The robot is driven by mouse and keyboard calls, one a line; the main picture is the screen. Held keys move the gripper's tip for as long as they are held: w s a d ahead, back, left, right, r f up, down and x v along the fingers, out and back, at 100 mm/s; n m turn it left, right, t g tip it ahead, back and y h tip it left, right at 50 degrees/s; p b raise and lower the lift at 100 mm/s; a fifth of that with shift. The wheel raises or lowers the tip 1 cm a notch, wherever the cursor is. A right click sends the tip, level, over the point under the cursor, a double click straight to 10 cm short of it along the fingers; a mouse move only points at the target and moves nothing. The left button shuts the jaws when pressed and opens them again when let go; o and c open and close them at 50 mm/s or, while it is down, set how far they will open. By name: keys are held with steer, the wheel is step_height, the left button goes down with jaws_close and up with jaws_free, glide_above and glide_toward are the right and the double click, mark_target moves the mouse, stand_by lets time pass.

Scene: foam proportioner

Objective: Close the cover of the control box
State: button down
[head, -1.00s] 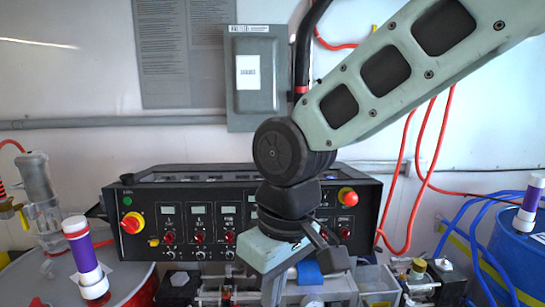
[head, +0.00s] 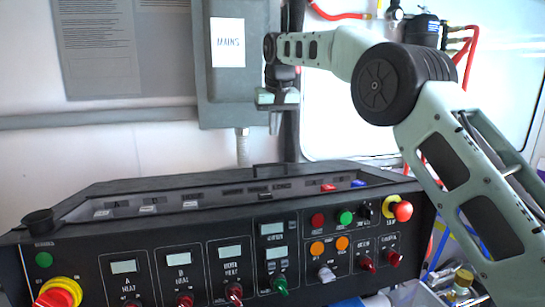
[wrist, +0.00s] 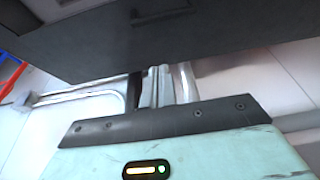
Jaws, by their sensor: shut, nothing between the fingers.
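The control box is a wide black console (head: 75,250) with knobs, displays and buttons on its front. Its top shows a recessed strip with small switches (head: 190,204). A raised black handle (head: 283,168) shows at its back edge; I cannot tell clearly how the cover lies. My gripper (head: 275,128) is shut and empty, pointing down behind and above the console's back edge, in front of the wall box. In the wrist view a dark panel with a handle (wrist: 162,12) fills the top, apart from my gripper's housing (wrist: 215,145).
A grey wall box marked MAINS (head: 228,85) hangs behind the console, with a conduit (head: 243,148) below it. A red mushroom button (head: 402,210) and red-yellow knob (head: 58,292) stick out from the console's front. Red hoses (head: 468,60) hang at the right.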

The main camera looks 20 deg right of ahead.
steer(key=p, duration=0.2)
glide_above(276, 174)
steer(key=w, duration=0.4)
step_height(276, 174, down, 9)
steer(key=shift+r, duration=0.2)
steer(key=shift+f+p, duration=0.2)
steer(key=shift+p, duration=0.15)
steer(key=shift+s+r+p, duration=0.2)
steer(key=shift+s+p, duration=0.25)
steer(key=shift+s, duration=1.4)
steer(key=shift+s, duration=0.1)
